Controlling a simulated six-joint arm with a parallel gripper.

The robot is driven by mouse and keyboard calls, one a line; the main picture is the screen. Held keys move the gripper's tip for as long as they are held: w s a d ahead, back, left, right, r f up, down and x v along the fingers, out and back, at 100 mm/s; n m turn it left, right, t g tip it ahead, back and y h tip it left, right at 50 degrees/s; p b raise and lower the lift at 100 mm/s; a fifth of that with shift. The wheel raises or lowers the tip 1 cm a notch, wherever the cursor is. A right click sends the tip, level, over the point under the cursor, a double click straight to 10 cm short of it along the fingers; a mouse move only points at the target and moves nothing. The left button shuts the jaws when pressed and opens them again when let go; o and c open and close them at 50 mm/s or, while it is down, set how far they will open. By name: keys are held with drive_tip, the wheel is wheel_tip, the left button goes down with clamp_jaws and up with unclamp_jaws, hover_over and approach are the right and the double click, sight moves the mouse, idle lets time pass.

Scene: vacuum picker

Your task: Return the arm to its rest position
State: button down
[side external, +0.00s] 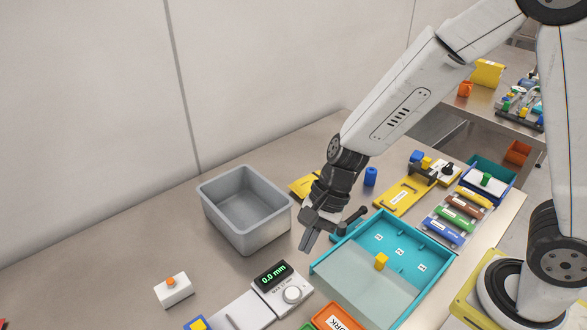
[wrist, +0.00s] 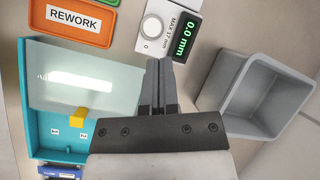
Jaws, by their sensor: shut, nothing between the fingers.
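My gripper (side external: 307,240) is shut and empty, held above the table between the grey bin and the teal tray. In the wrist view its two fingers (wrist: 159,66) lie together, pointing toward the gauge. My white arm reaches in from the upper right in the side view. No other object is named by the task.
An empty grey bin (side external: 211,203) stands left of my gripper. A teal tray (side external: 436,245) with a yellow block (side external: 381,261) lies to the right. A gauge reading 0.0 mm (side external: 273,276), an orange REWORK tray (wrist: 70,37), a white button box (side external: 173,290) and a blue cylinder (side external: 371,176) are nearby.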

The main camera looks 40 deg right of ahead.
drive_tip(key=s+d+r+n+t+h, duration=0.1)
drive_tip(key=s+d+n+h, duration=0.1)
drive_tip(key=d+n, duration=0.4)
drive_tip(key=s+d+r+n+t+h, duration=0.1)
drive_tip(key=s+d+n+h, duration=0.1)
drive_tip(key=d+n, duration=0.4)
drive_tip(key=d+h, duration=0.1)
drive_tip(key=d, duration=0.2)
drive_tip(key=shift+d+t+h, duration=0.3)
drive_tip(key=shift+d+h, duration=0.1)
